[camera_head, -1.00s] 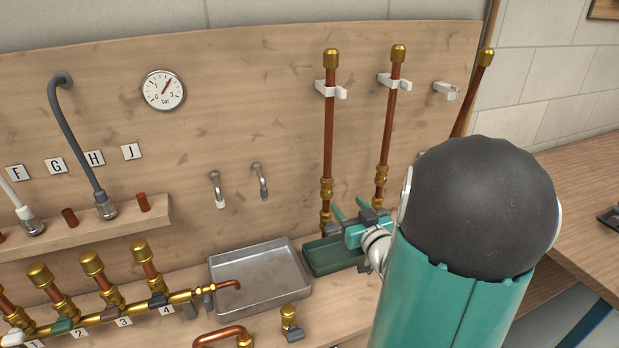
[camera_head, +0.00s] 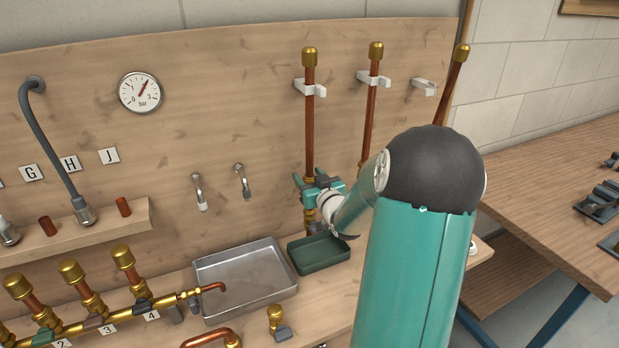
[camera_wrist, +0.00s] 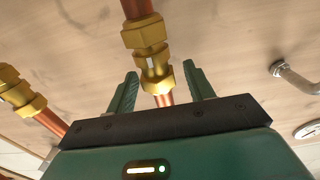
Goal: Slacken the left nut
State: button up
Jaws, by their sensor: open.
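The left copper pipe (camera_head: 309,130) stands upright on the board with a brass cap on top. Its brass coupling with nuts is mostly hidden behind my gripper (camera_head: 307,179) in the head view. In the wrist view the brass coupling (camera_wrist: 152,58) shows close up, with hexagonal nuts at both ends. My gripper (camera_wrist: 162,75) is open there, one finger on each side of the coupling's near nut (camera_wrist: 158,82). Gaps show between the fingers and the brass; whether the fingers reach fully around the nut in depth is unclear.
The middle pipe (camera_head: 370,115) stands close to the right; its coupling (camera_wrist: 18,92) is at left in the wrist view. A green tray (camera_head: 318,255) lies below my gripper, beside a metal tray (camera_head: 245,278). Two small taps (camera_head: 240,180) hang left of the pipe.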

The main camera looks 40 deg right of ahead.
jog(key=c, duration=1)
jog(key=shift+n+y, duration=0.3)
jog(key=shift+y, duration=0.2)
jog(key=n+y, duration=0.2)
jog(key=y, duration=0.2)
jog(key=n+y, duration=0.3)
jog(key=y, duration=0.1)
jog(key=shift+w+d, duration=0.1)
jog(key=n+g+y, duration=0.1)
jog(key=n+y, duration=0.1)
jog(key=y, duration=0.1)
jog(key=n+g+y, duration=0.2)
jog(key=n+y, duration=0.1)
jog(key=y, duration=0.1)
jog(key=shift+n+g+y, duration=0.9)
jog(key=shift+y, duration=0.1)
